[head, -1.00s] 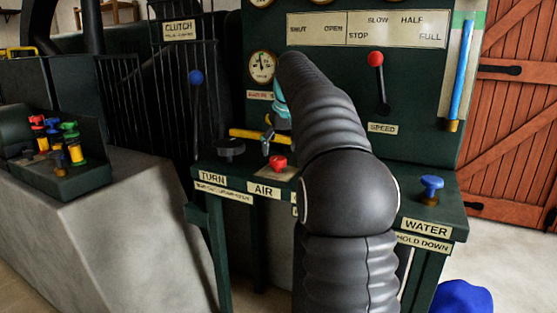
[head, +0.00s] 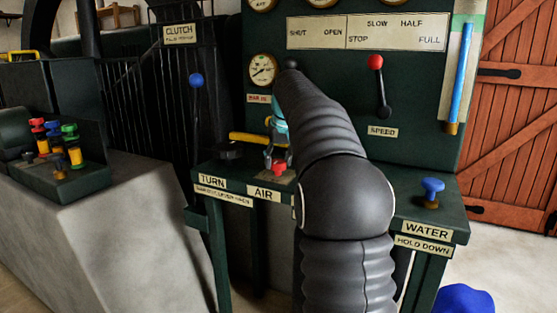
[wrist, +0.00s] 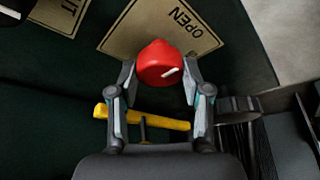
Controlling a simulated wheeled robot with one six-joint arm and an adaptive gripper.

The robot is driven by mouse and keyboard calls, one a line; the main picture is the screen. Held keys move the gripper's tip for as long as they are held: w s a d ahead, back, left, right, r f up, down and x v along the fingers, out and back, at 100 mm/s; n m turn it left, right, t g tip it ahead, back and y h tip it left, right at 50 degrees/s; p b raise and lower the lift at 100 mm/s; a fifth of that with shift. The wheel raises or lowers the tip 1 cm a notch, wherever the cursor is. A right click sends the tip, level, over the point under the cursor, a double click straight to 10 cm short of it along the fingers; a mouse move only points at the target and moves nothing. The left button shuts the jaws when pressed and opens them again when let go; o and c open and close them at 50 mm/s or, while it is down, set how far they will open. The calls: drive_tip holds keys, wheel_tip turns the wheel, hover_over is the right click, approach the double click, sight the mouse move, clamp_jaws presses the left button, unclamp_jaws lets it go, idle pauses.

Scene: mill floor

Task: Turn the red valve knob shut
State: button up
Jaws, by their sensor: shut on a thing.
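The red valve knob (head: 279,168) sits on the green bench behind the AIR label (head: 263,194). In the wrist view the knob (wrist: 158,60) is between my two fingertips, on a tan plate (wrist: 125,38) with the word OPEN. A white mark on the knob points to the right in that view. My gripper (wrist: 160,80) is shut on the knob, one finger at each side. In the head view my gripper (head: 278,157) comes down over the knob from above. My dark arm hides part of the bench and panel.
A yellow handle (head: 249,139) lies just behind, left of the knob, with a black knob (head: 229,150) beside it. A blue WATER knob (head: 432,190) is at the bench's right. A red-tipped SPEED lever (head: 379,85) is on the panel.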

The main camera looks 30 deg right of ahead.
drive_tip(key=m+h+p, duration=0.1)
drive_tip(key=m, duration=0.2)
drive_tip(key=shift+r+g+p, duration=0.15)
drive_tip(key=shift+g+p, duration=0.15)
drive_tip(key=shift+p, duration=0.1)
drive_tip(key=m+h, duration=0.1)
drive_tip(key=m, duration=0.1)
drive_tip(key=m+g, duration=0.1)
drive_tip(key=m, duration=0.2)
drive_tip(key=shift+w+a+h, duration=0.15)
drive_tip(key=shift+h, duration=0.25)
drive_tip(key=m+g, duration=0.1)
drive_tip(key=m, duration=0.2)
drive_tip(key=m+h, duration=0.1)
drive_tip(key=m, duration=0.1)
drive_tip(key=shift+w+f+m+g, duration=0.1)
drive_tip(key=shift+f+m+g, duration=0.1)
drive_tip(key=shift+m+g, duration=1)
drive_tip(key=shift+m, duration=1.2)
drive_tip(key=o, duration=1.2)
drive_tip(key=shift+r, duration=0.15)
